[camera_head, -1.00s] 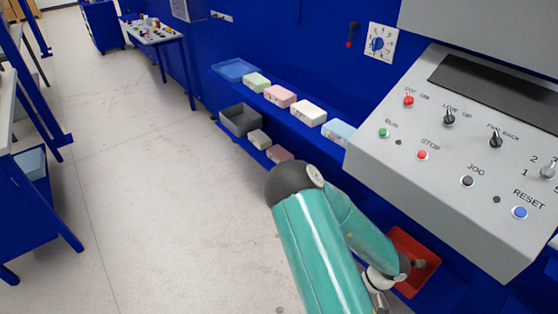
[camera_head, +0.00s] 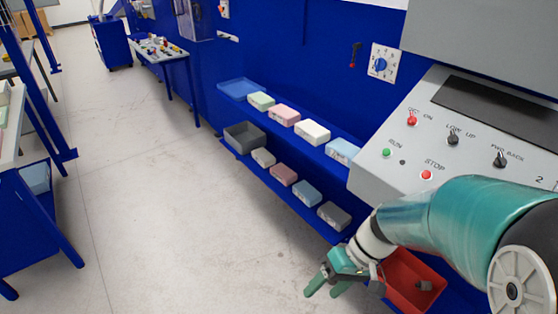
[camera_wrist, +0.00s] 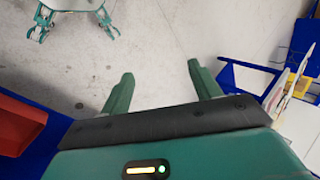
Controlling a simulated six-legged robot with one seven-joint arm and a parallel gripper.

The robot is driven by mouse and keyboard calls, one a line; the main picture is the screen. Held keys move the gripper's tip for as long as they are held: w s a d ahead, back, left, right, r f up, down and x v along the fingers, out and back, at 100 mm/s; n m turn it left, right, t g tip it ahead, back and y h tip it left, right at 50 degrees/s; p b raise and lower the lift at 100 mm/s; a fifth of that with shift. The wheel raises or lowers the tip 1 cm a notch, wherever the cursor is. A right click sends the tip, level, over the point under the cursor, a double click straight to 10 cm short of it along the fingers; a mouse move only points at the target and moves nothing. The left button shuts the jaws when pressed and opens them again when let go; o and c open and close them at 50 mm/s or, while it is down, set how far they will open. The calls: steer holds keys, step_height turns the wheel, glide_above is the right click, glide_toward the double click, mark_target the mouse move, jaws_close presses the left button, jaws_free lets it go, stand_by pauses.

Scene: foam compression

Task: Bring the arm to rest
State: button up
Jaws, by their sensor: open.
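My teal arm (camera_head: 450,222) comes in from the lower right in the head view and reaches left across the lower front of the grey control panel. My gripper (camera_head: 322,289) is at the arm's end, low, left of the red bin and above the pale floor. Its two fingers are apart with nothing between them.
The control panel (camera_head: 400,170) with knobs and buttons juts out at right. A red bin (camera_head: 415,283) sits below it. Blue shelves (camera_head: 284,129) carry coloured foam blocks, a blue tray (camera_head: 238,88) and a grey bin (camera_head: 243,136). The floor (camera_head: 170,200) at centre left is clear.

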steer(key=s+d+r+m+t+h, duration=0.1)
steer(key=d+r+t+h, duration=0.1)
steer(key=r, duration=0.6)
steer(key=s+d+r+m+t+h, duration=0.2)
steer(key=d+r+t+h, duration=0.1)
steer(key=r, duration=0.5)
steer(key=t+h, duration=0.1)
steer(key=t, duration=0.1)
steer(key=shift+r+t, duration=0.2)
steer(key=shift+t, duration=0.2)
